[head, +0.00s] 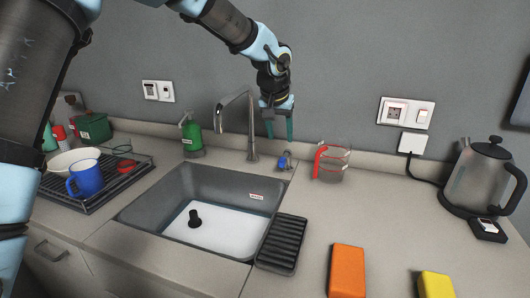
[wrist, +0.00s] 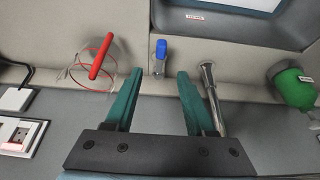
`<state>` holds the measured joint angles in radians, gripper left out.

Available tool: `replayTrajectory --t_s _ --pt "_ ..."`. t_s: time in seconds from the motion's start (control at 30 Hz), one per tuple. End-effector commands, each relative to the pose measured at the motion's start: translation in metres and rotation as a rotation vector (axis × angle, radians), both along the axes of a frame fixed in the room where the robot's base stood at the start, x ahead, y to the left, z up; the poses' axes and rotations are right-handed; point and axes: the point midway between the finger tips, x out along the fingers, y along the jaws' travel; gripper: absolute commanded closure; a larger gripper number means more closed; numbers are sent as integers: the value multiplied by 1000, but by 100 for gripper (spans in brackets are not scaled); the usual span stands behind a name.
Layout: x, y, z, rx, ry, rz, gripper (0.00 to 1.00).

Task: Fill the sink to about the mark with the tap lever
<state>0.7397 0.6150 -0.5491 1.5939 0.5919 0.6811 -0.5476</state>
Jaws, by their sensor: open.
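The grey sink (head: 160,205) has a pale, flat area at its bottom; I cannot tell whether that is water. A black plug-like piece (head: 195,218) stands in it. A small label (head: 256,196), perhaps the mark, is on the sink's right inner wall. The metal tap (head: 251,125) stands behind the sink, its spout over the basin. The small blue-ended lever (head: 285,160) is right of the tap base. My gripper (head: 280,136) is open and empty, above the lever and apart from it. In the wrist view the blue lever (wrist: 160,48) shows beyond the gap between the fingertips (wrist: 160,73).
A red-handled glass jug (head: 331,162) stands right of the lever, and a green soap bottle (head: 191,135) left of the tap. A black ribbed tray (head: 281,243) lies at the sink's right edge. Sponges (head: 347,270), a kettle (head: 478,178) and a dish rack (head: 112,185) stand farther out.

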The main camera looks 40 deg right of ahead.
Motion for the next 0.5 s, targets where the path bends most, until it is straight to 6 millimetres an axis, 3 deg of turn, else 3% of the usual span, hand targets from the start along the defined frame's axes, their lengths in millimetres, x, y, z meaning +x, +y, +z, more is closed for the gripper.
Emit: replayTrajectory --t_s 0.5 --pt "17 -26 -76 3 3 -1 45"
